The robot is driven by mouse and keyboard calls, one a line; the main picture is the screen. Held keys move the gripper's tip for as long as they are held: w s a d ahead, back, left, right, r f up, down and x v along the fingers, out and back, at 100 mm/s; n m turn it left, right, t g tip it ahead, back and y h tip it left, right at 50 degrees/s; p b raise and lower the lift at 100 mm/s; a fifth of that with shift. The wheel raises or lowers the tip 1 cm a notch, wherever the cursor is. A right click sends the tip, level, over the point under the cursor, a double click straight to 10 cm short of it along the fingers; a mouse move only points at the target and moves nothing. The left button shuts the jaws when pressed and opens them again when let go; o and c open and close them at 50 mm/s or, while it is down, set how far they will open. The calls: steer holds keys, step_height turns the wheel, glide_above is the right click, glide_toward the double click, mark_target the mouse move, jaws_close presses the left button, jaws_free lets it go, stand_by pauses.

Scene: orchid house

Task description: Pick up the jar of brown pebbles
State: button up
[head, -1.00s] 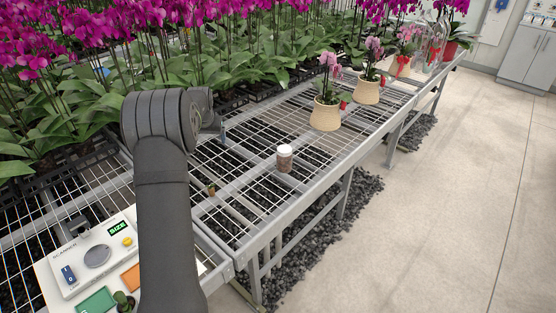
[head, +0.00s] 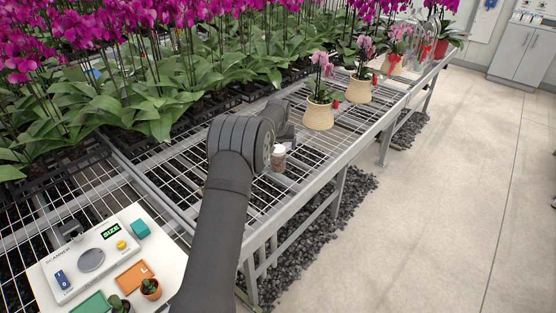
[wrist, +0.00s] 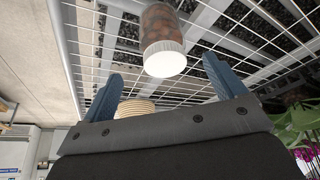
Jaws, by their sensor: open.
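The jar of brown pebbles (head: 278,160) stands on the wire mesh bench, close to its front edge, with a white lid on top. My arm's dark end is right beside it in the head view and hides its left side. In the wrist view the jar (wrist: 160,25) shows at the top, its white lid toward me and brown pebbles behind clear walls. My gripper (wrist: 162,88) is open, its two blue fingers spread wide. The jar is ahead of the gap between the fingers, apart from both. In the head view the fingers are hidden behind my arm.
Dense magenta orchids (head: 120,80) fill the back left. A scanner (head: 90,262) with coloured squares and small potted plants (head: 150,288) is at front left. Bare mesh lies left of my arm.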

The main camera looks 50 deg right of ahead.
mark_target(278, 156)
steer(key=x, duration=0.9)
steer(key=shift+w+a+f, duration=0.1)
steer(key=shift+a, duration=0.2)
steer(key=c, duration=1.4)
